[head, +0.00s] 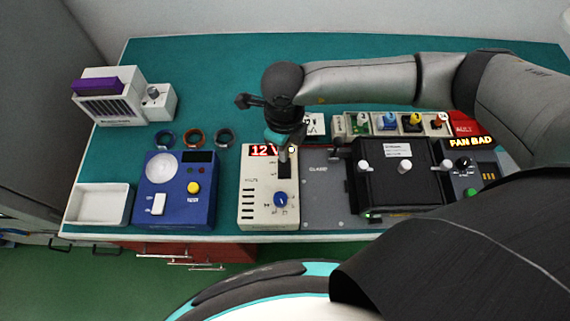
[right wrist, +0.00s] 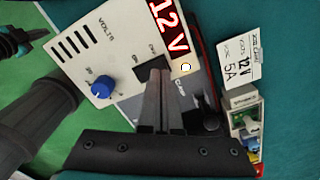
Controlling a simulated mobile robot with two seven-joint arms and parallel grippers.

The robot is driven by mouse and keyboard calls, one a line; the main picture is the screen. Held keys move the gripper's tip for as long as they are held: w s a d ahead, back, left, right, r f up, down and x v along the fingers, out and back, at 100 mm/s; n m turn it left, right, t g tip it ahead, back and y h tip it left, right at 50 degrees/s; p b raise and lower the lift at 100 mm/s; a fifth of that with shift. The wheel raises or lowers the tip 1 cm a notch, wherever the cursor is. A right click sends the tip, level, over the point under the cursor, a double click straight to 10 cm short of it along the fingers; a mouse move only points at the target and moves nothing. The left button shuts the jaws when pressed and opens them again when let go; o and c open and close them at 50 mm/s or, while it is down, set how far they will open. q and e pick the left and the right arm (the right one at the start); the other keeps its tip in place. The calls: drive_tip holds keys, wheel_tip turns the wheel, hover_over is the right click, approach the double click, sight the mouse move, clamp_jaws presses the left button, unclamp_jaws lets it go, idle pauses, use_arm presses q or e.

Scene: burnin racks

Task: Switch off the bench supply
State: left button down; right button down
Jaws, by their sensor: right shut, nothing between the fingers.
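The bench supply (head: 255,208) is a beige box at the front middle of the bench. Its red display (head: 264,150) is lit and reads 12 V; the display also shows in the right wrist view (right wrist: 168,25). A small lamp (right wrist: 186,68) beside the display glows pale. A blue knob (head: 280,199) sits low on the face, also seen in the right wrist view (right wrist: 102,88). My right gripper (head: 284,156) is shut and empty, pointing down at the switch area below the display. Its fingertips (right wrist: 159,70) hide the switch; contact cannot be told.
A blue device (head: 172,208) with a yellow button stands left of the supply. A grey plate (head: 325,205) and a black box with white levers (head: 400,185) stand right. Coloured rings, a white tray (head: 100,205) and a fan-like white unit (head: 108,105) are further left.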

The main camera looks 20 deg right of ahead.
drive_tip(key=shift+f+b, duration=0.8)
drive_tip(key=shift+f, duration=0.15)
idle(1.0)
drive_tip(key=shift+r, duration=0.1)
drive_tip(key=shift+r+p, duration=2.65)
drive_tip(key=shift+r, duration=0.85)
drive_tip(key=shift+f, duration=0.1)
